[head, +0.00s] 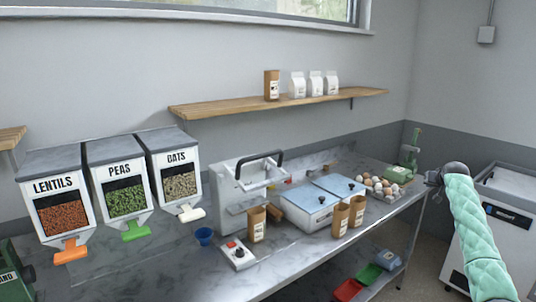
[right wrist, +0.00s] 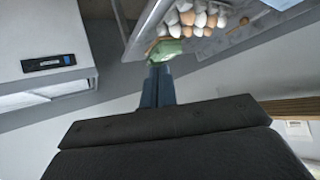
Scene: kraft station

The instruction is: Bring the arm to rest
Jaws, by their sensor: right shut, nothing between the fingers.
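My right arm, in a pale teal padded sleeve, comes up from the lower right in the head view. Its dark right gripper (head: 434,178) is in the air by the right end of the steel table (head: 300,245). In the right wrist view the narrow dark fingers (right wrist: 157,72) are together, with nothing between them. Beyond the fingertips there is a green device (right wrist: 165,50); it also stands at the table's far right corner in the head view (head: 409,150). My left gripper is in neither view.
A tray of eggs (head: 381,187) lies left of the right gripper. A white machine (head: 495,245) stands on the right. Lentils (head: 62,205), peas (head: 122,190) and oats (head: 175,175) dispensers stand left. A wall shelf (head: 225,106) holds bags. Floor shows between table and machine.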

